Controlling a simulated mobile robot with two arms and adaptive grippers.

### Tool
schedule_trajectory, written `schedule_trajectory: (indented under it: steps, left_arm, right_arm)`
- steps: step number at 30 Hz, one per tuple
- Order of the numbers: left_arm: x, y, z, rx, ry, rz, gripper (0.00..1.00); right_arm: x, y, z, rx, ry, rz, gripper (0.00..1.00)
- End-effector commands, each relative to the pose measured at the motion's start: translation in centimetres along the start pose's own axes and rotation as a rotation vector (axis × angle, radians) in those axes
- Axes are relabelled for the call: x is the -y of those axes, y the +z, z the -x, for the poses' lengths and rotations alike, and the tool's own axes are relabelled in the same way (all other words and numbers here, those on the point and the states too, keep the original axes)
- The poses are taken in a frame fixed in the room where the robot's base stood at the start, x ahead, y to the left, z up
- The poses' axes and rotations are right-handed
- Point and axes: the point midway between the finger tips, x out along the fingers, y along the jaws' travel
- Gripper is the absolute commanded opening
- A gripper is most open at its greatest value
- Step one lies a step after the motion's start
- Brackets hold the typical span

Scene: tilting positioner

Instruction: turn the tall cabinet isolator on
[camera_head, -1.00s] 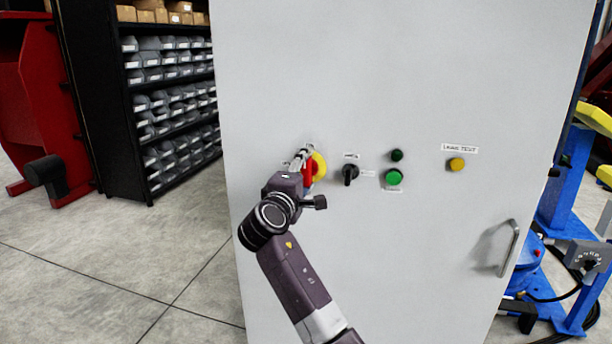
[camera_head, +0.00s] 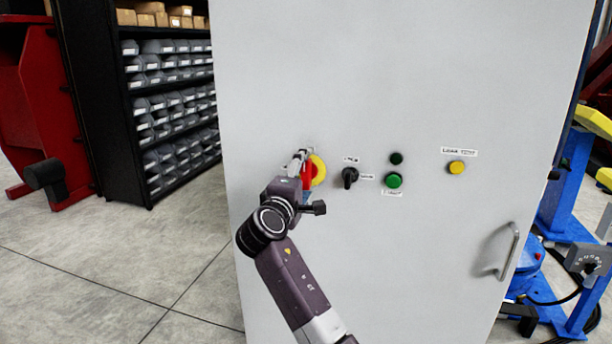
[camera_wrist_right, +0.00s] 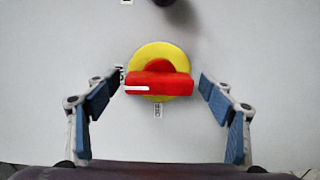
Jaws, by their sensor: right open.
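The isolator is a red handle on a yellow round plate (camera_head: 319,170) on the grey cabinet door, at the left of the row of controls. In the right wrist view the red handle (camera_wrist_right: 158,86) lies across the picture, with the yellow plate (camera_wrist_right: 160,52) showing above and below it. My right gripper (camera_head: 302,160) is at the isolator and partly hides it in the head view. In the wrist view its two blue-padded fingers (camera_wrist_right: 160,100) are spread wide on either side of the handle, apart from it. My left gripper is not in view.
Right of the isolator are a black selector knob (camera_head: 350,177), a green button (camera_head: 393,180), a dark green lamp (camera_head: 396,158) and a yellow button (camera_head: 456,168). A door handle (camera_head: 509,252) juts out at lower right. Bin shelves (camera_head: 134,100) stand to the left.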

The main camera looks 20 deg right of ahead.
Motion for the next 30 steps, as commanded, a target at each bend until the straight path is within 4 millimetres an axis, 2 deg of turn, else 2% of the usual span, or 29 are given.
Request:
schedule_trajectory:
  steps: [5, 12, 16, 21, 30]
  left_arm:
    - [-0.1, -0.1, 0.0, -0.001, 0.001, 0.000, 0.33]
    - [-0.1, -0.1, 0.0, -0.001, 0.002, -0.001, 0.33]
    - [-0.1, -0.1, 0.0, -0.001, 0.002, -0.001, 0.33]
    - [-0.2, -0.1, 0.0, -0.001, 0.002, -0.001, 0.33]
    - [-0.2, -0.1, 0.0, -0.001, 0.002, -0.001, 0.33]
  right_arm:
    - [0.1, 0.0, 2.8, -0.003, -0.002, -0.004, 0.75]
    - [0.1, -0.1, 8.0, -0.003, -0.002, -0.004, 0.75]
    - [0.1, -0.1, 10.0, -0.002, -0.001, -0.003, 0.75]
    - [0.1, 0.0, 11.3, 0.000, -0.002, -0.003, 0.75]
    - [0.0, 0.0, 11.5, 0.000, -0.001, -0.002, 0.75]
